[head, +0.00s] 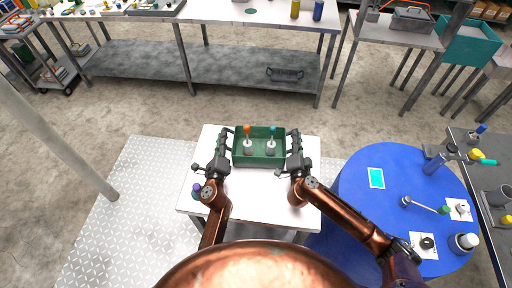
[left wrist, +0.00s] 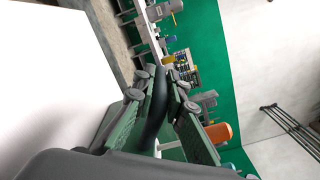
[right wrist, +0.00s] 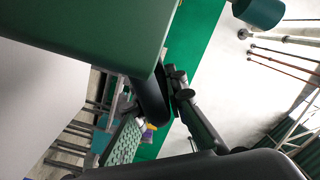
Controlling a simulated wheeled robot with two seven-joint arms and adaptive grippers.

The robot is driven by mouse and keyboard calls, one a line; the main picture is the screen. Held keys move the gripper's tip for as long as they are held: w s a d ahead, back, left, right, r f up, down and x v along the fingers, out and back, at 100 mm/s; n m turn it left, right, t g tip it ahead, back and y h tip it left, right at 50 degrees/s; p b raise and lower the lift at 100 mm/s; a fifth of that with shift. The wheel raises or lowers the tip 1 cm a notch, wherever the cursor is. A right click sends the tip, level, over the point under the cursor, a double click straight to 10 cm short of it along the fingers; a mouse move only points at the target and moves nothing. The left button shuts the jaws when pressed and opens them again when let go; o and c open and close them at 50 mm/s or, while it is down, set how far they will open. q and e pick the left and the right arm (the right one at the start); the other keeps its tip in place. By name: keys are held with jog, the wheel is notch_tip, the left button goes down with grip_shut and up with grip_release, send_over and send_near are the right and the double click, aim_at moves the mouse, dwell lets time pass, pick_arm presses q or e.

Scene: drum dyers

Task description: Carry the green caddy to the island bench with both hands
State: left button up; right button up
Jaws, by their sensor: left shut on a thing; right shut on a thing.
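The green caddy (head: 258,160) is an open tray at the far side of the white table in the head view. It holds an orange-topped item (head: 248,144) and a teal-topped item (head: 271,144), both upright. My left gripper (head: 227,138) is shut on the caddy's left handle, a dark bar (left wrist: 155,108) between its pads in the left wrist view. My right gripper (head: 292,140) is shut on the right handle, also dark in the right wrist view (right wrist: 152,100). The caddy looks about level. I cannot tell whether it touches the table.
The white table (head: 258,202) is under my arms. A round blue table (head: 350,195) with bottles and small items stands at right. Open concrete floor (head: 150,112) lies between. A post (head: 60,150) stands at left.

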pick_arm(q)
jog(key=shift+r, duration=0.15)
grip_shut()
pick_arm(e)
jog(key=shift+d+r, duration=0.1)
jog(key=shift+r, duration=0.05)
grip_shut()
